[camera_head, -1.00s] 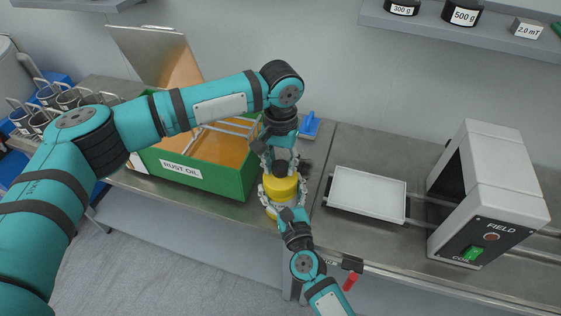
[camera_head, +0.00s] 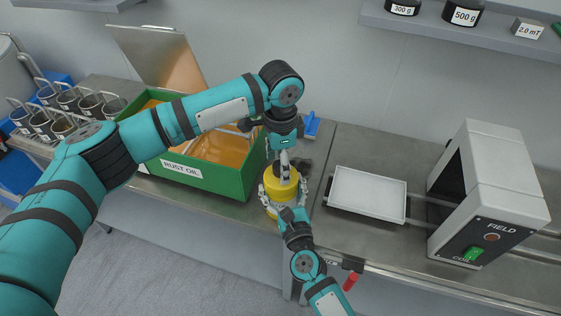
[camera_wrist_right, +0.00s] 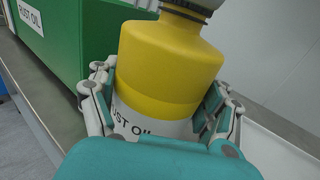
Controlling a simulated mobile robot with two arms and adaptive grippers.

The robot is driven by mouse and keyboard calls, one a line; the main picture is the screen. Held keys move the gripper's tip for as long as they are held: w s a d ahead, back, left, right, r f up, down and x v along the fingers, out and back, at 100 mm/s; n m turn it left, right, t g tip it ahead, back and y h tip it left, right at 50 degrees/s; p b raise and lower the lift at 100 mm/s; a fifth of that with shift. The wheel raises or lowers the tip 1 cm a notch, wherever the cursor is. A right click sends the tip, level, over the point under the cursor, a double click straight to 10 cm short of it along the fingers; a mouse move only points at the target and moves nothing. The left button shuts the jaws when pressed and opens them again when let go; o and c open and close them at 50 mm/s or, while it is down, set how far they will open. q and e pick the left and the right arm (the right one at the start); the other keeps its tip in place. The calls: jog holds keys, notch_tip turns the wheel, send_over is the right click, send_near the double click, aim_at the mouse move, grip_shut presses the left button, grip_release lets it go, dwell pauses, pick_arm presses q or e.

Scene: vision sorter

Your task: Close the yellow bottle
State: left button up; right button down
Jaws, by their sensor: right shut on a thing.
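The yellow bottle (camera_head: 283,183) stands upright at the front edge of the table. In the right wrist view the bottle (camera_wrist_right: 170,55) shows a white label at its lower part and a greyish piece (camera_wrist_right: 198,4) at its neck, cut off by the frame's top. My right gripper (camera_head: 280,197) is shut around the bottle's body from the front, a finger on each side, as the right wrist view shows. My left gripper (camera_head: 285,165) points down over the bottle's top, its fingers seen nearly edge-on. Whether they grip a cap is hidden.
A green RUST OIL box (camera_head: 225,182) with orange liquid stands close to the left of the bottle. A white tray (camera_head: 366,209) lies to the right, then a grey FIELD device (camera_head: 493,225). Metal cups (camera_head: 60,128) stand at the far left. A blue-handled item (camera_head: 312,124) lies behind.

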pick_arm(q)
notch_tip(320, 180, up, 12)
dwell(0.6)
pick_arm(e)
grip_release()
jog(key=v, duration=1.2)
dwell(0.4)
